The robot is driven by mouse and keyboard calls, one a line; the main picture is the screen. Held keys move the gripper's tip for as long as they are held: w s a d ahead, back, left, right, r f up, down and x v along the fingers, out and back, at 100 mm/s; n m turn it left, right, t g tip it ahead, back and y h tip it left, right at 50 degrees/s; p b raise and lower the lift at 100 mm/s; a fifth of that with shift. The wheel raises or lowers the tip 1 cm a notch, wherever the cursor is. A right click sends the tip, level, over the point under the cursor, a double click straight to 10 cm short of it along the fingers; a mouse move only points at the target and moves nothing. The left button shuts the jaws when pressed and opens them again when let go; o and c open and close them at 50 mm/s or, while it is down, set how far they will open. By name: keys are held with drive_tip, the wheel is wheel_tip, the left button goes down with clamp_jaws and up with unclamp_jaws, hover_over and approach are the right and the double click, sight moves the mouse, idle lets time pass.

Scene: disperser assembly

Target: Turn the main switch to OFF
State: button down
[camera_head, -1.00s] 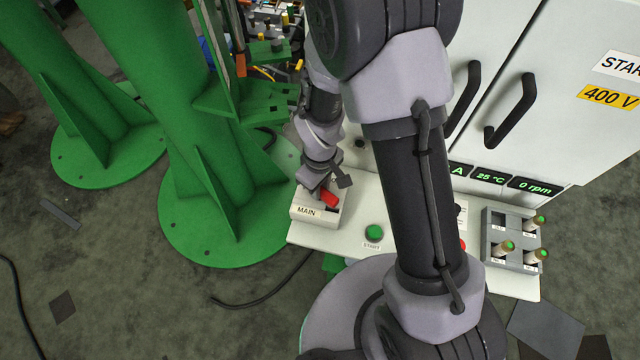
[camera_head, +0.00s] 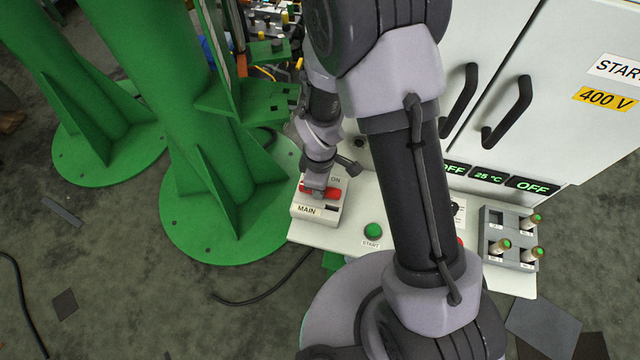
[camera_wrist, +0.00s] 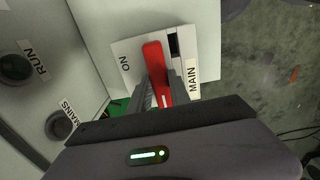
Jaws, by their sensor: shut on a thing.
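The main switch is a red handle (camera_wrist: 156,72) on a pale box labelled MAIN (camera_head: 316,214). The head view shows the handle (camera_head: 308,187) lying crosswise on the box, partly behind my gripper (camera_head: 319,187). In the wrist view my gripper (camera_wrist: 160,95) is shut on the red handle, with a finger on each side. The ON mark (camera_wrist: 125,63) is beside the handle. A dark window on the box, next to the MAIN label, is partly seen; its text cannot be read.
The switch box stands on a white shelf (camera_head: 335,236) with a green START button (camera_head: 373,231). Displays on the cabinet read OFF (camera_head: 533,187) and 25 °C (camera_head: 489,177). A block with several green-tipped plugs (camera_head: 508,240) is at the right. Green columns (camera_head: 150,110) stand left.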

drive_tip(key=c, duration=1.2)
unclamp_jaws()
wheel_tip(320, 180, up, 18)
drive_tip(key=p, duration=0.6)
drive_tip(key=shift+f+p, duration=0.25)
drive_tip(key=shift+p, duration=0.1)
